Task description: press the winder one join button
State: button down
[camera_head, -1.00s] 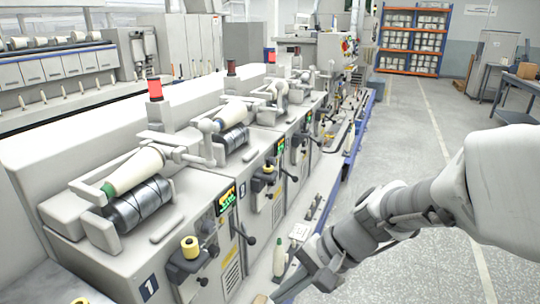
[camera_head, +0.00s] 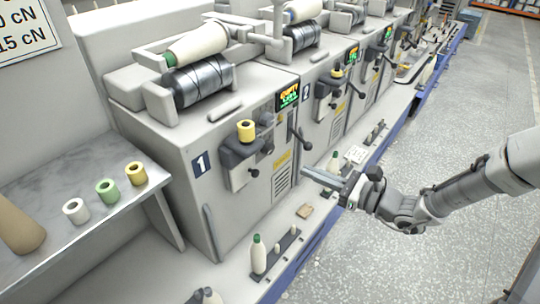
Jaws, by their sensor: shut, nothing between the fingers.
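Winder one (camera_head: 178,143) stands left of centre, marked with a dark "1" plate (camera_head: 201,163). Its front panel carries a lit display (camera_head: 288,97) with yellow and green text, and a holder with a yellow bobbin (camera_head: 246,130). A small knob-like part (camera_head: 254,172) sits below the holder; I cannot tell whether it is the join button. A black-knobbed lever (camera_head: 300,136) sticks out at the panel's right. My gripper (camera_head: 306,174) is shut and empty, its fingers pointing left in front of winder one's lower right front. I cannot tell whether it touches.
A grey shelf (camera_head: 95,215) at left holds a brown cone (camera_head: 18,228) and white, green and yellow bobbins. A low ledge with a green-topped white bottle-like cone (camera_head: 258,254) runs before the machines. More winders continue behind. The speckled floor at right is open.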

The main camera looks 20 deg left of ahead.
jog(key=shift+w+d+f+m+t, duration=0.25)
jog(key=shift+w+f+m+t, duration=0.4)
jog(key=shift+m, duration=0.25)
jog(key=b+x, duration=0.4)
jog(key=x, duration=1)
jog(key=shift+r, duration=0.2)
jog(key=shift+w+a+r, duration=0.1)
jog(key=shift+w+a, duration=0.05)
jog(key=shift+a, duration=0.25)
jog(key=shift+w+a+r, duration=0.15)
jog(key=shift+w+a, duration=0.05)
jog(key=shift+a, duration=0.35)
